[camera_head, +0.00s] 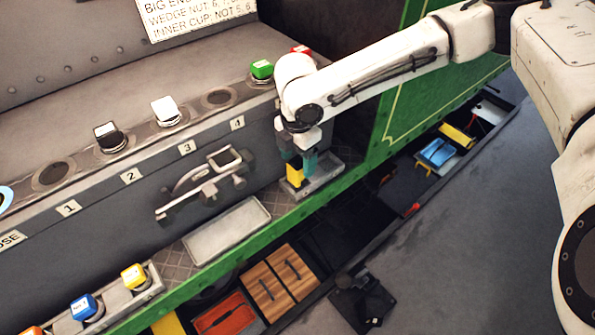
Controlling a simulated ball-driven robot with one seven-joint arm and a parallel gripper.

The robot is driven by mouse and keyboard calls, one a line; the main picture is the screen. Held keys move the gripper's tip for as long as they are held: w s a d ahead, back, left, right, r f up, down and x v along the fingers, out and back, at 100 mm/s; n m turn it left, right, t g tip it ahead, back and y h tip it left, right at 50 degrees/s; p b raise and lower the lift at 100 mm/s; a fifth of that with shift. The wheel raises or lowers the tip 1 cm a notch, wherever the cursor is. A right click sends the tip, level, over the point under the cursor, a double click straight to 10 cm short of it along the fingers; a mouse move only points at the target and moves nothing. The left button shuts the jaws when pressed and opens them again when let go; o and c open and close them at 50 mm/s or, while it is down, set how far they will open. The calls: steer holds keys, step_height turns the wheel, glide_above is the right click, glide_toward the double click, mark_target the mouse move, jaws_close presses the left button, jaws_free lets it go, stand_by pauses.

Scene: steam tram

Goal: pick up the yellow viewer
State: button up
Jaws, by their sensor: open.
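A small yellow block-like thing (294,175), which looks like the yellow viewer, stands in a small grey tray (324,179) on the green-edged ledge. My gripper (300,163) points down right over it, with its teal fingers at the yellow thing's upper part. The jaws are open. One finger shows on the right of the yellow thing. The fingers and wrist hide part of its top, and I cannot tell whether they touch it.
A grey panel with a handle (205,185) and capped knobs, one green (262,69) and one white (165,108), stands left of my gripper. An empty shallow tray (228,230) lies on the ledge. Below are wooden lids (280,281), a blue tray (438,152) and another yellow thing (457,136).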

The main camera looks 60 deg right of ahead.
steer(key=shift+f, duration=0.55)
jaws_close()
stand_by(0.4)
